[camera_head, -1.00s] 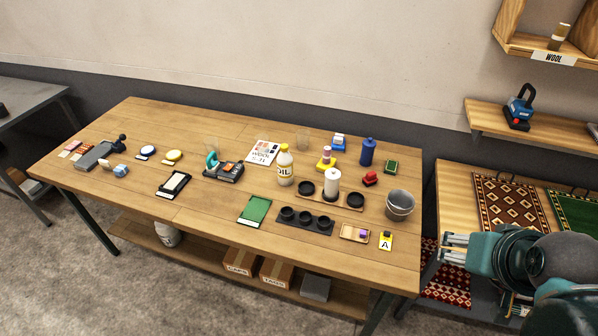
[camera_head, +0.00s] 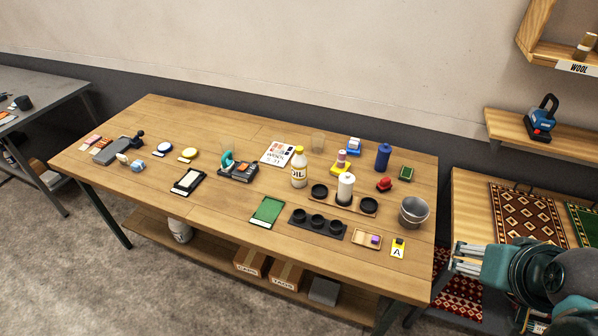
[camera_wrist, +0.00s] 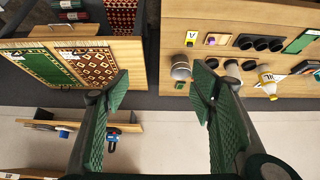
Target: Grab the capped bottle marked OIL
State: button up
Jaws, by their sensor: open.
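The capped bottle marked OIL (camera_head: 299,169) stands upright on the wooden table (camera_head: 232,203), a little right of its middle. It has a yellow cap, a clear upper part and a white label. In the wrist view the bottle (camera_wrist: 267,83) shows at the right, beyond the right finger. My gripper (camera_wrist: 160,100) is open and empty, its green fingers wide apart, off the table's right end and well away from the bottle. In the head view my gripper (camera_head: 456,262) shows only partly at the lower right.
Near the bottle are a wooden tray with a white cylinder (camera_head: 345,188), a black cup holder (camera_head: 317,226), a yellow stamp-like item (camera_head: 341,165) and a clear glass (camera_head: 318,142). A metal bucket (camera_head: 414,213) stands at the table's right edge. A rug bench (camera_head: 473,185) is farther right.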

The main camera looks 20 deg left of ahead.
aim_at(298, 148)
jog(key=shift+r, duration=0.1)
jog(key=w+a+r+m+g+y+p, duration=0.1)
jog(key=w+a+r+m+g+p, duration=0.2)
jog(key=w+a, duration=1)
jog(key=w+a+r+m+g, duration=0.1)
jog(key=w+a+r+m, duration=0.35)
jog(key=w+a, duration=0.8)
jog(key=w+a+f+m+g+p, duration=0.1)
jog(key=w+a+f, duration=0.3)
jog(key=a, duration=0.6)
jog(key=w+a+f+m+g+p, duration=0.1)
jog(key=w+a+f+m, duration=0.3)
jog(key=a+f, duration=0.5)
jog(key=w+a+f+m+g+h+p, duration=0.1)
jog(key=w+a+f+m, duration=0.2)
jog(key=w+a+f, duration=0.3)
jog(key=shift+a+f, duration=0.25)
jog(key=shift+a, duration=0.6)
jog(key=shift+a+f, duration=0.2)
jog(key=shift+a, duration=0.6)
jog(key=shift+a+f, duration=0.25)
jog(key=shift+a, duration=0.6)
jog(key=shift+a+f+m, duration=0.25)
jog(key=shift+a+f, duration=0.15)
jog(key=shift+f, duration=0.1)
